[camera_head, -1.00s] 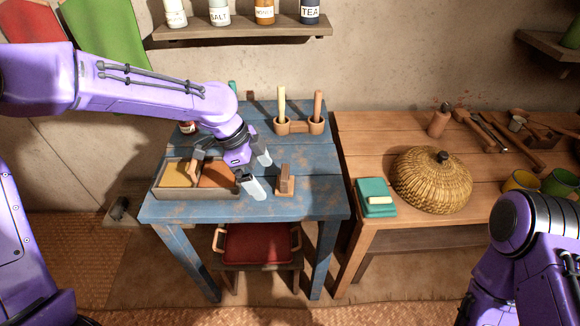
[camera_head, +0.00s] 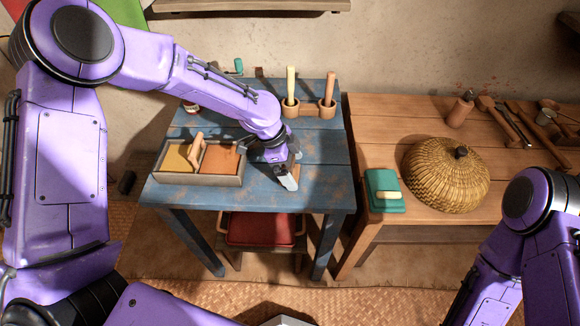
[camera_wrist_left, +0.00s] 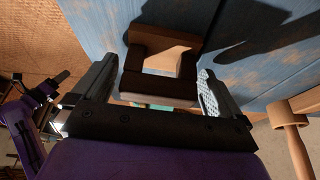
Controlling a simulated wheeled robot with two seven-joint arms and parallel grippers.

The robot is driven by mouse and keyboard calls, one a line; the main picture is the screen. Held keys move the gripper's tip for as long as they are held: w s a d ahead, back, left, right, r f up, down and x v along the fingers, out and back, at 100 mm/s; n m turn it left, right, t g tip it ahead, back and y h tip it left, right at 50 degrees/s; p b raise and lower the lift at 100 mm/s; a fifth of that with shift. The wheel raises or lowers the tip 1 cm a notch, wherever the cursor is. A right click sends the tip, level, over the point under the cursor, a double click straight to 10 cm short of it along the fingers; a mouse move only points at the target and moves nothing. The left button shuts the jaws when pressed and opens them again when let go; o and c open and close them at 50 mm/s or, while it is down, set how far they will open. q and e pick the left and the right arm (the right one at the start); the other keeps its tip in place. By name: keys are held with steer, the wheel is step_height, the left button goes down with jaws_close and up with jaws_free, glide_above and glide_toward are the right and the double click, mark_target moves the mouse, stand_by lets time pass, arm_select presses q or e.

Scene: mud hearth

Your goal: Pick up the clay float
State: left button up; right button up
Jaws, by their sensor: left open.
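The clay float, a brown wooden piece with a squared handle, stands on the blue table (camera_head: 325,185) near its front right. In the left wrist view the float (camera_wrist_left: 162,40) shows between the two fingers, with a gap on each side. My left gripper (camera_head: 286,178) points down over the float and hides most of it in the head view. In the left wrist view my left gripper (camera_wrist_left: 155,88) is open, its fingers on either side of the float's handle. My right gripper is out of view.
A two-part tray (camera_head: 207,180) with yellow and orange fill and a wooden-handled tool stands left of my left gripper. Wooden cups (camera_head: 327,110) with sticks stand behind. The wooden table at right holds a woven dome (camera_head: 445,178) and a green box (camera_head: 383,205).

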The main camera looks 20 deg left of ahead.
arm_select(q)
steer(key=shift+s+f, duration=0.1)
steer(key=shift+f, duration=0.05)
steer(key=shift+c, duration=0.7)
steer(key=c, duration=0.9)
steer(key=shift+r, duration=0.55)
steer(key=shift+s+d+r, duration=0.35)
steer(key=shift+s+r, duration=1.65)
steer(key=shift+s, duration=0.3)
steer(key=shift+s+d+r, duration=0.4)
steer(key=shift+s+r, duration=1.6)
steer(key=shift+s, duration=0.35)
steer(key=shift+s+d+r, duration=0.35)
steer(key=shift+s+r, duration=1.65)
steer(key=shift+s, duration=0.3)
